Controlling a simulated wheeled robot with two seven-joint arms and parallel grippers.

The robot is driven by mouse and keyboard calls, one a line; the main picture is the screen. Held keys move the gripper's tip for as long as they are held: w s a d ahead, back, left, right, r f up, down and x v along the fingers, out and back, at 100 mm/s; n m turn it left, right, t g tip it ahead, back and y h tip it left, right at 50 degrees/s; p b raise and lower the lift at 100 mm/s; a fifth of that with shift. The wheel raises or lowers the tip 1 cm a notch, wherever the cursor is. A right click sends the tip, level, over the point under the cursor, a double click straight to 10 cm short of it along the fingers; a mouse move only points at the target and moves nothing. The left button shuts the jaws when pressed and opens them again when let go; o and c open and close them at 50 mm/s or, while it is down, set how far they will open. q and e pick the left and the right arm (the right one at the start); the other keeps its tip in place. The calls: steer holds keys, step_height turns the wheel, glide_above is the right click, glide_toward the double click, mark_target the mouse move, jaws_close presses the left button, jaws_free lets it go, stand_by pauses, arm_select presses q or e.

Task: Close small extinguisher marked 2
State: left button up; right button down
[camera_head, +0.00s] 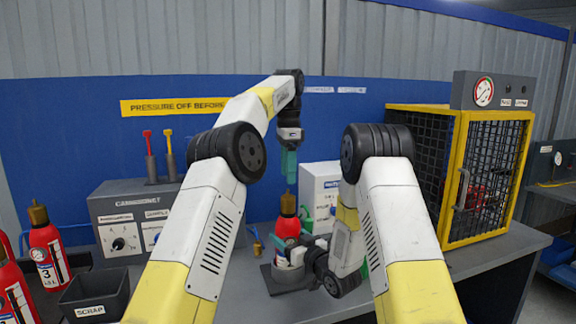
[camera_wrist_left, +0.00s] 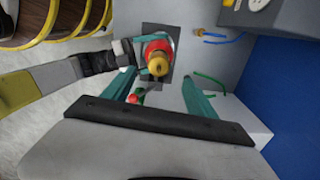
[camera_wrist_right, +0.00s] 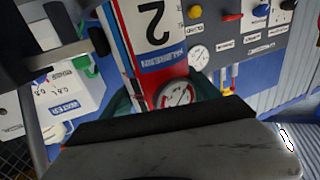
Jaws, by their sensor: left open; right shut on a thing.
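The small extinguisher marked 2 (camera_head: 287,226) stands upright on a dark base on the bench, with a brass top. Its white label reading 2 (camera_wrist_right: 153,22) and a round gauge (camera_wrist_right: 176,95) show in the right wrist view. My right gripper (camera_head: 300,243) is shut on its body from the side. My left gripper (camera_head: 290,166) is open, pointing down above the brass top. In the left wrist view its teal fingers (camera_wrist_left: 160,92) are spread, with the brass top (camera_wrist_left: 158,62) beyond them. Part of the body is hidden by my right gripper.
Red extinguishers, one marked 3 (camera_head: 47,254), and a black scrap bin (camera_head: 92,296) stand at left. A grey carbonizer-like box (camera_head: 117,238) with a knob and a white box (camera_head: 318,184) stand behind. A yellow-framed mesh cage (camera_head: 487,180) stands at right.

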mark_target(295, 241)
arm_select(q)
steer(key=shift+r, duration=0.95)
steer(key=shift+s, duration=0.1)
arm_select(e)
steer(key=shift+c, duration=0.4)
jaws_free()
steer(key=v, duration=0.7)
steer(key=shift+s+d, duration=0.2)
steer(key=shift+s, duration=0.1)
steer(key=shift+f, duration=0.1)
